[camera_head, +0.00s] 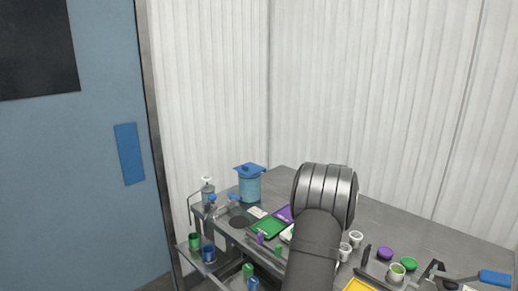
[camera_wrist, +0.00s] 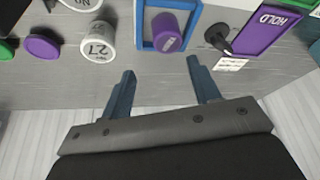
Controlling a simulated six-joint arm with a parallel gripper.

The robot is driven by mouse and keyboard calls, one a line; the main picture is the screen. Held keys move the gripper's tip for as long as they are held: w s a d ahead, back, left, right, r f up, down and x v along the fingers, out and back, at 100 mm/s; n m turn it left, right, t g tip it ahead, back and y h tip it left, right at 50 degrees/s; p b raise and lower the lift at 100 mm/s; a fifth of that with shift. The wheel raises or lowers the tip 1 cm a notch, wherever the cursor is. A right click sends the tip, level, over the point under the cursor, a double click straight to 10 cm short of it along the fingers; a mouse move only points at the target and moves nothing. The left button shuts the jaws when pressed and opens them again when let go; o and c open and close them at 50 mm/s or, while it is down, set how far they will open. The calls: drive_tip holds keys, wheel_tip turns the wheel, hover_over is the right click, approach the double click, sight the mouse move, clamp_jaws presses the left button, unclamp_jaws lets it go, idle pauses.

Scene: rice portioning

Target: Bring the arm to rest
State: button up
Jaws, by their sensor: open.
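My gripper (camera_wrist: 161,66) is open in the wrist view, with its two blue-grey fingers apart and nothing between them. It is above the grey table (camera_wrist: 155,75), and its fingertips point toward a purple cup (camera_wrist: 166,32) inside a blue frame. I cannot tell the exact height of the fingers over the table. In the head view my dark arm reaches up over the table (camera_head: 385,217) and hides part of it; the gripper itself cannot be made out there.
A white cup marked 27 (camera_wrist: 99,42) and a purple lid (camera_wrist: 41,47) lie left of the blue frame. A purple HOLD tray (camera_wrist: 266,30) is at right. In the head view, a blue-lidded container (camera_head: 250,186) and a green tray (camera_head: 268,227) stand left of my arm.

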drive_tip(key=s+d+r, duration=0.6)
drive_tip(key=s+d, duration=0.1)
drive_tip(key=s, duration=0.1)
drive_tip(key=s+d+f+m+h, duration=0.1)
drive_tip(key=s+d+m, duration=0.1)
drive_tip(key=d, duration=0.4)
drive_tip(key=s+d+f+m, duration=0.2)
drive_tip(key=d, duration=0.4)
drive_tip(key=shift+m+g, duration=0.3)
drive_tip(key=shift+g, duration=0.1)
drive_tip(key=w+a+f, duration=0.1)
drive_tip(key=w+f, duration=0.1)
drive_tip(key=w, duration=0.1)
drive_tip(key=w+a+f, duration=0.2)
drive_tip(key=w, duration=0.1)
drive_tip(key=w+a+f, duration=0.1)
drive_tip(key=w+f, duration=0.1)
drive_tip(key=w, duration=0.1)
drive_tip(key=shift+w+a+f, duration=0.45)
drive_tip(key=shift+w+f, duration=0.05)
drive_tip(key=shift+f, duration=0.35)
drive_tip(key=shift+w+a+f, duration=0.1)
drive_tip(key=shift+f, duration=1)
